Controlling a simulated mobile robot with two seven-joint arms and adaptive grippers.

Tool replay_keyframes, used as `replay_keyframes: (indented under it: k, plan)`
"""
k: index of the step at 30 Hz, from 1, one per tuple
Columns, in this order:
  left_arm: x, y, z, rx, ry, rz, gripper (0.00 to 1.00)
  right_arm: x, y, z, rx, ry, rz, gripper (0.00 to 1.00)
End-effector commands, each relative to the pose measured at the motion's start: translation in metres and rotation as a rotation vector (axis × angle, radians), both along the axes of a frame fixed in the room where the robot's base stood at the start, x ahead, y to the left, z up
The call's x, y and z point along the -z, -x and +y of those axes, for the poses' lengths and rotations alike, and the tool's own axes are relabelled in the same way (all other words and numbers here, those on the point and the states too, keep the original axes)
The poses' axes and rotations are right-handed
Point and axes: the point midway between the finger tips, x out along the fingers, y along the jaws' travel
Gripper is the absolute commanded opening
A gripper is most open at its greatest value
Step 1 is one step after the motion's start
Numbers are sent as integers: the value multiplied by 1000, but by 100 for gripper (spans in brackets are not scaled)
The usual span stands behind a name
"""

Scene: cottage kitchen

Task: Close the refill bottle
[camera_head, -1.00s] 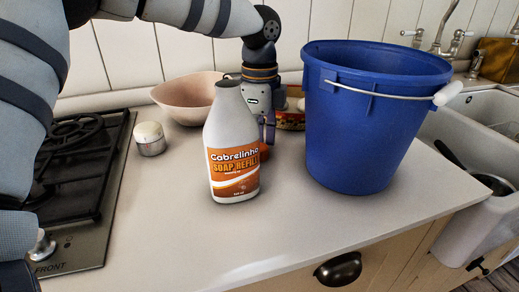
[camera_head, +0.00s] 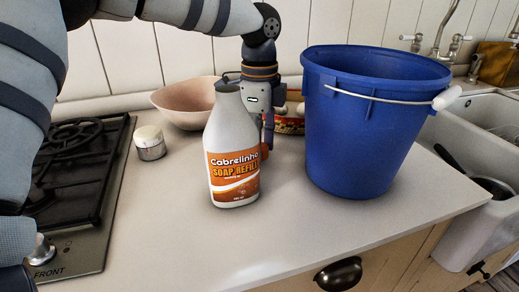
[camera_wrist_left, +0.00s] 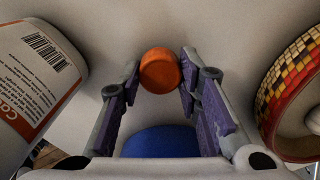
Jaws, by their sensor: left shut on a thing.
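The white refill bottle (camera_head: 232,150), with an orange soap label, stands upright on the counter in the head view. Its narrow grey top shows no cap. Part of its label side also shows at the left of the wrist view (camera_wrist_left: 38,75). My left gripper (camera_head: 268,142) is just behind the bottle, pointing down, partly hidden by it. In the wrist view its fingers are shut on a round orange cap (camera_wrist_left: 160,70) at the fingertips. In the head view only a sliver of the cap (camera_head: 264,152) shows. My right gripper is not in view.
A large blue bucket (camera_head: 365,135) stands to the right of the bottle, near the sink (camera_head: 480,150). A pinkish bowl (camera_head: 182,105) and a patterned red-yellow dish (camera_wrist_left: 292,90) are behind. A small white-topped jar (camera_head: 150,143) and gas hob are left. The front counter is clear.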

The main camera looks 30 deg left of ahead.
Motion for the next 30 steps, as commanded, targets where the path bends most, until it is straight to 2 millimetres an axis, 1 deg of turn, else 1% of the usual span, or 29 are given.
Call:
replay_keyframes:
  k: [1, 6, 10, 12, 15, 24, 25, 26, 28, 29, 30]
  plan:
    - [-12, -1, 0, 0, -1, -7, 23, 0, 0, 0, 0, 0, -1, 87]
    - [-50, -1, 0, -1, -1, -6, 23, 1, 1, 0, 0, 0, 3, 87]
    - [-73, -1, 0, -1, -1, -3, 23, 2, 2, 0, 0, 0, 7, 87]
    - [-81, -1, 0, 0, 1, -1, 23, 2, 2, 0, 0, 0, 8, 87]
    - [-86, 0, 0, 1, 0, 0, 23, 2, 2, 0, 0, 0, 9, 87]
    - [-88, 0, 0, 1, 1, 0, 23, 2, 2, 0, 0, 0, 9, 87]
    - [-88, 0, 0, 1, 1, 0, 23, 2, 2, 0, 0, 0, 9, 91]
    - [-89, 0, 0, 0, 1, -1, 23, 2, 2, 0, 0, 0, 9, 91]
    - [-96, -3, 2, -5, 0, -3, 23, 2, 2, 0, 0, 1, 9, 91]
    - [-102, -4, 3, -9, 1, -5, 23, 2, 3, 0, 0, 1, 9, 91]
    - [-114, -7, 5, -14, 0, -7, 23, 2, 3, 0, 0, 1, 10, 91]
